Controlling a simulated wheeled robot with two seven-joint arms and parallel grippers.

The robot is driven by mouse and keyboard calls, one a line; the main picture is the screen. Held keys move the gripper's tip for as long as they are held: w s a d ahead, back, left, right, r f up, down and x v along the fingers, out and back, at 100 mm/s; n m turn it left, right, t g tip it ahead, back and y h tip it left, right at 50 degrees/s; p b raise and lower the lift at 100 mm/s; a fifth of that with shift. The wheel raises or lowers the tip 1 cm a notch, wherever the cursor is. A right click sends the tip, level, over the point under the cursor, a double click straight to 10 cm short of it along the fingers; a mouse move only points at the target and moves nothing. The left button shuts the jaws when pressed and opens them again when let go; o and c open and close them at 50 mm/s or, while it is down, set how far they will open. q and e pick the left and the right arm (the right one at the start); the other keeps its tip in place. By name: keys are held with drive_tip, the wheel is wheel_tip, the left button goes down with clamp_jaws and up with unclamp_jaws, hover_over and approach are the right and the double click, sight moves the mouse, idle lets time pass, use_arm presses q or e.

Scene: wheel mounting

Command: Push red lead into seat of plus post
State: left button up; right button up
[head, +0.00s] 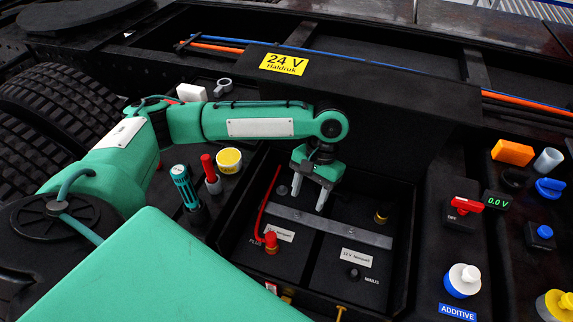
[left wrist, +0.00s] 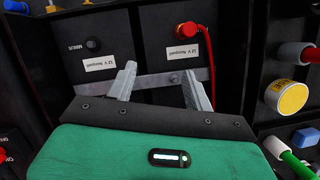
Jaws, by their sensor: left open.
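The red lead (head: 271,243) ends in a red terminal on the battery beside the word PLUS, and its cable rises along the box's left wall. The plus post is hidden under that terminal, and I cannot tell how deep the terminal sits. In the left wrist view the red terminal (left wrist: 187,30) is at the top, beyond my fingers. My left gripper (head: 308,200) points down over the metal bar (head: 340,229), up and to the right of the terminal. Its fingers are apart and empty, also in the left wrist view (left wrist: 160,72). My right gripper is not in view.
The dark minus post (head: 354,273) and a brass post (head: 381,217) stand in the battery box. Left of the box are a yellow tub (head: 229,160), a red-handled tool (head: 210,172) and a green-handled tool (head: 184,186). A red switch (head: 465,205) and a 0.0 V display (head: 498,201) are at right.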

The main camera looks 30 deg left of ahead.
use_arm(q)
drive_tip(key=w+a+f+m+t+y+p, duration=0.1)
drive_tip(key=w+a+f+m+p, duration=0.3)
drive_tip(key=m, duration=0.6)
drive_tip(key=w+a+f+m+t+y+p, duration=0.2)
drive_tip(key=w+a+m+p, duration=0.4)
drive_tip(key=a+m, duration=0.4)
drive_tip(key=shift+w+a+f+m+t+p, duration=0.3)
drive_tip(key=shift+w+a+f+t+p, duration=0.1)
drive_tip(key=shift+f+t+p, duration=0.4)
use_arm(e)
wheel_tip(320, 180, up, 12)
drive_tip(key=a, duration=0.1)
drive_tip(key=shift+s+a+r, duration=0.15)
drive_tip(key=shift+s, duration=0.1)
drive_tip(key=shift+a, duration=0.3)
